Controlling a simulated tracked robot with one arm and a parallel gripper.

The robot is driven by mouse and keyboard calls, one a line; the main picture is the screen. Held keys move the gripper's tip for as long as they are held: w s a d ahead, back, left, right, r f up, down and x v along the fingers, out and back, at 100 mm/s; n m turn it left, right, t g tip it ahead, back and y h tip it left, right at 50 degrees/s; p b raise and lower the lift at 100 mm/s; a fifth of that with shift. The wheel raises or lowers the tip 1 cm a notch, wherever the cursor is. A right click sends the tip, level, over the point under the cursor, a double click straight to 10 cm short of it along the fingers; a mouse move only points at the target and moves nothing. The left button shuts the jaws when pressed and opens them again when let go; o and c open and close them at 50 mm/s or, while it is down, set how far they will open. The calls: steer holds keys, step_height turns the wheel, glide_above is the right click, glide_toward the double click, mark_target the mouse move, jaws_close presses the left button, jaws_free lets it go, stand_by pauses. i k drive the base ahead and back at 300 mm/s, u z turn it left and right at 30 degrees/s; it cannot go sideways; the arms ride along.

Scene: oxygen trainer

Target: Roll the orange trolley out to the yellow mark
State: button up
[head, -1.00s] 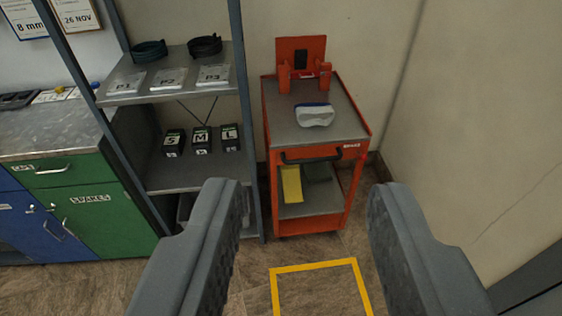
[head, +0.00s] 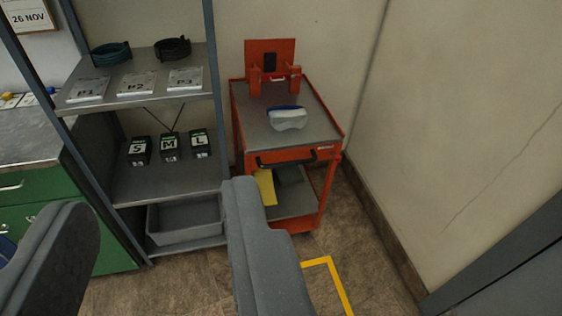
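The orange trolley (head: 328,147) stands against the back wall, right of the shelf rack. A black handle (head: 286,159) runs across its front. A white and blue item (head: 288,118) lies on its grey top, and a yellow item (head: 265,187) is on its lower shelf. The yellow mark (head: 339,285) is a taped outline on the floor in front of the trolley, partly hidden by my right finger. My gripper (head: 160,225) is open and empty, its fingers wide apart. It is nearer to me than the trolley and left of it in the picture, with the right finger overlapping the trolley's lower left.
The metal shelf rack (head: 172,184) stands just left of the trolley, with boxes marked S, M and L (head: 170,148) and a grey bin (head: 186,222). Green cabinets (head: 60,215) are at the left. A grey panel (head: 510,265) is at lower right; floor between is clear.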

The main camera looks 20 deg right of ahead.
mark_target(265, 148)
steer(key=i, duration=0.95)
steer(key=z, duration=0.05)
